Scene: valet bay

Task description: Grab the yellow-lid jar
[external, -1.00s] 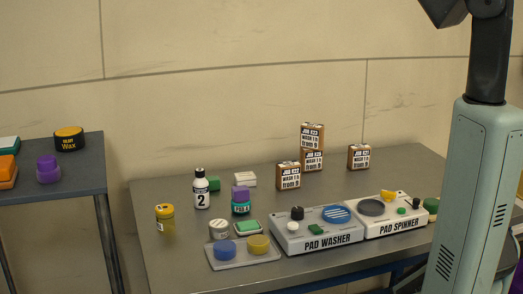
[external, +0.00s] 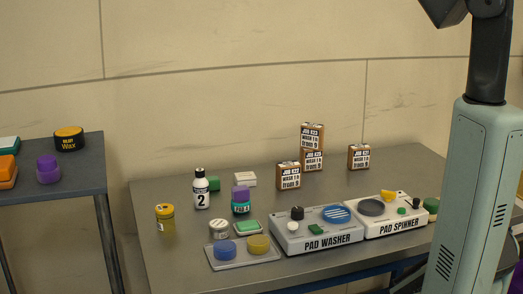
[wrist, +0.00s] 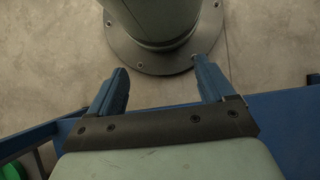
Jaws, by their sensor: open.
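A small jar with a yellow lid (external: 165,217) stands upright near the left end of the grey table in the external view. A wider black tin with a yellow-orange lid marked Wax (external: 69,138) stands on the side shelf at the far left. My gripper (wrist: 160,85) shows in the wrist view with its two blue fingers apart and nothing between them. It points down at the floor and my own base, away from both jars. My gripper is outside the external view.
A white bottle marked 2 (external: 201,190), a purple-topped jar (external: 241,200) and a grey tray (external: 262,262) with round pads are near the yellow-lid jar. The pad washer (external: 318,238), pad spinner (external: 392,218) and several boxes (external: 289,176) stand further right. The table's back left is clear.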

